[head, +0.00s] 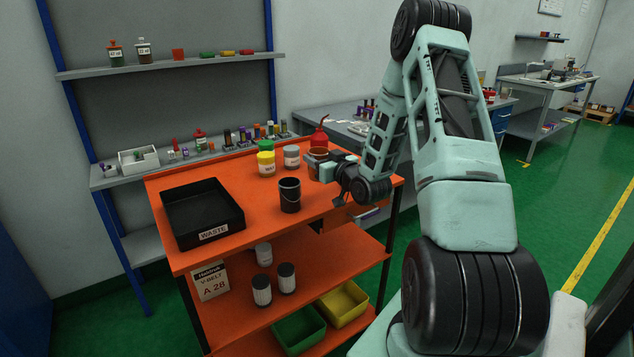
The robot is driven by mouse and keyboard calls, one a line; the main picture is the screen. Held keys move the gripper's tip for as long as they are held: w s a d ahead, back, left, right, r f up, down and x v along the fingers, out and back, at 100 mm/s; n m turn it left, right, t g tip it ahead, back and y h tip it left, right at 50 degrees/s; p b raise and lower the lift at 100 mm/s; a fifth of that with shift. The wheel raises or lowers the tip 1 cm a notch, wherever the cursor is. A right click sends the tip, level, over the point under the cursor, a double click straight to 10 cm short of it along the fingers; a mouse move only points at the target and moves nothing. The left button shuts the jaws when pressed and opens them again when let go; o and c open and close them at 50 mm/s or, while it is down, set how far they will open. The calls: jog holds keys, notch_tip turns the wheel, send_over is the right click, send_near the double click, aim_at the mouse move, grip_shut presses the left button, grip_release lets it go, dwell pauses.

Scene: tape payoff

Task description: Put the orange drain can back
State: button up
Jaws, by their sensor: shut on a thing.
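The orange drain can (317,155) stands out at the back right of the orange cart's top, partly hidden by my gripper. Its open top shows a brownish inside. My gripper (326,170) is at its right side, shut on it. The can looks upright. I cannot tell whether its base touches the cart top, because the gripper hides its lower part.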

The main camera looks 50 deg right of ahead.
jog(key=shift+f, duration=3.2)
jog(key=shift+f, duration=0.1)
jog(key=o, duration=1.1)
jog(key=shift+c, duration=0.2)
jog(key=shift+p, duration=0.35)
jog(key=b+v, duration=0.2)
jog(key=v, duration=1)
jog(key=shift+b, duration=0.4)
